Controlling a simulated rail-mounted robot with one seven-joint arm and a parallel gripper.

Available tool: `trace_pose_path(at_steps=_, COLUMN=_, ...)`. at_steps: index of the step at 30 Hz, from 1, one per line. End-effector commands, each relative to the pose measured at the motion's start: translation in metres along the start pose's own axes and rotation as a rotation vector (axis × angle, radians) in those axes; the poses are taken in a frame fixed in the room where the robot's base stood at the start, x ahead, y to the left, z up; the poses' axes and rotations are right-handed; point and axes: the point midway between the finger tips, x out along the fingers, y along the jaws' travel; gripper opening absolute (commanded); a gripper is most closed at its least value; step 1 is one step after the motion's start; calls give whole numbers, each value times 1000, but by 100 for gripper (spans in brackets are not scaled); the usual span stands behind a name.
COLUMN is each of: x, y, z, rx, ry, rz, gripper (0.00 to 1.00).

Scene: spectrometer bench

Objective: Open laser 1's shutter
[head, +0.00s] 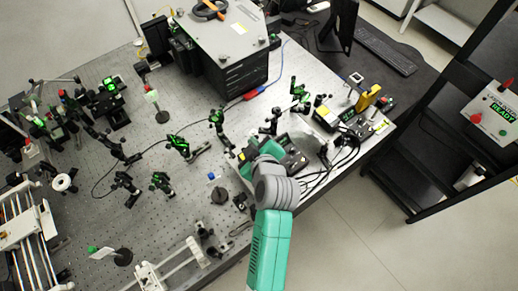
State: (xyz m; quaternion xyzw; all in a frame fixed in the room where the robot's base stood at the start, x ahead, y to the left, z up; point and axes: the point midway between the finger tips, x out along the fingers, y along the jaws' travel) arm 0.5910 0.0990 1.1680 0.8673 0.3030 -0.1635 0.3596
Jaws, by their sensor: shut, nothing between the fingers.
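No label for laser 1 can be read, so I cannot tell which unit it is or see its shutter's state. A boxy unit with a small lit display and a yellow part (345,118) stands at the bench's right corner. A dark boxed unit (291,158) sits to its left, partly covered by my arm. My teal arm with a grey joint reaches from the bottom edge over the bench's right part. My gripper's fingers cannot be made out; they are hidden behind the arm.
The perforated bench (170,105) carries several mounted optics, some glowing green. A large grey box (232,50) stands at the back. Black cables (325,172) lie near the arm. A black rack (405,165) and a "READY" panel (497,113) are at right; floor between is clear.

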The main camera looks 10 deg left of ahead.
Motion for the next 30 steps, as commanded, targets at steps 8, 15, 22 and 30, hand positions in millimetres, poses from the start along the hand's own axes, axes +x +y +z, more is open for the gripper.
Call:
trace_pose_path(at_steps=8, x=-50, y=-2, z=2, rx=0, ry=0, rz=2, gripper=0)
trace_pose_path(at_steps=15, x=-62, y=-2, z=1, rx=-1, ry=0, rz=0, gripper=0)
trace_pose_path(at_steps=22, x=-61, y=-2, z=1, rx=-1, ry=0, rz=0, gripper=0)
trace_pose_path(at_steps=30, x=-62, y=-1, z=0, rx=-1, ry=1, rz=3, gripper=0)
